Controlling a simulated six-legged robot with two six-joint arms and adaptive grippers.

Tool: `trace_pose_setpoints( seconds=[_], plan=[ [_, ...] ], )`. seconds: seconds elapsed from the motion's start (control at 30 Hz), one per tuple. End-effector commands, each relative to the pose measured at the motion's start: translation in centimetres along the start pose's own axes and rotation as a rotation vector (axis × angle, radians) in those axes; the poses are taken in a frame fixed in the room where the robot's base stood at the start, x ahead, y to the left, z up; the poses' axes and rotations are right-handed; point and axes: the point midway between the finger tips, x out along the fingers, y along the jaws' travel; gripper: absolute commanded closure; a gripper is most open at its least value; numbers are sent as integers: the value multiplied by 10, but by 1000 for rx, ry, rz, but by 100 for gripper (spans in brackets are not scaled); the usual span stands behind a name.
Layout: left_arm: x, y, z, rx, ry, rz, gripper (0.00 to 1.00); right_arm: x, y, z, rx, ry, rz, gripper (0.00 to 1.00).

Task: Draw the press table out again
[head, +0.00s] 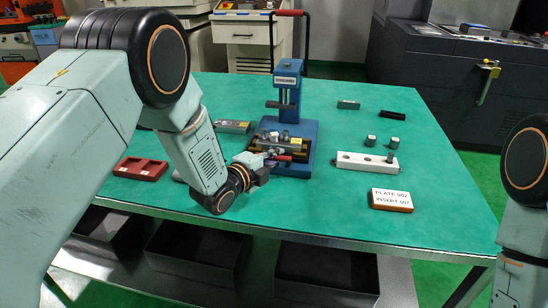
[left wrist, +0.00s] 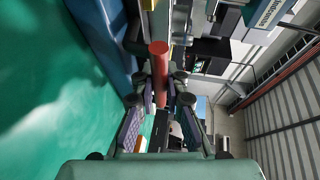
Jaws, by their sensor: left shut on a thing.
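The blue press (head: 287,82) stands near the middle of the green bench. Its press table (head: 300,145), dark with some metal parts on it, sits low at the front of the press. A red handle (head: 284,158) sticks out at the front of the press table. My left gripper (head: 272,160) is shut on this handle. In the left wrist view the red handle (left wrist: 159,62) runs between the two fingers of my left gripper (left wrist: 160,95). The gripper partly hides the front of the press table. Only a link of my right arm shows at the right edge.
A dark red tray (head: 140,169) lies left of the gripper. A white block with holes (head: 366,161), a sign (head: 392,200) reading "PLATE 002 INSERT 007" and small grey cylinders (head: 370,141) lie to the right. The bench's front edge (head: 300,236) is close; the bench between is clear.

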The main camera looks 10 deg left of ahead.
Motion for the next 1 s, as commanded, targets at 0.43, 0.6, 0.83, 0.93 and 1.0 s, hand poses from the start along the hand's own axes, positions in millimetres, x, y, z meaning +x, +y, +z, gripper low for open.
trace_pose_setpoints(
  seconds=[0.43, 0.6, 0.83, 0.93, 1.0],
  plan=[
    [-1, 0, 0, 0, 0, -1, 78, 0, 0, 0, 0, 0, 0, 100],
    [-12, 0, 0, -2, -2, 1, 78, 0, 0, 0, 0, 0, 0, 100],
    [-49, 0, 0, -2, -3, 1, 78, 0, 0, 0, 0, 0, 0, 100],
    [-67, 0, 0, -3, -3, -1, 78, 0, 0, 0, 0, 0, 0, 100],
    [-80, 0, 0, -4, -3, 1, 78, 0, 0, 0, 0, 0, 0, 100]
  ],
)
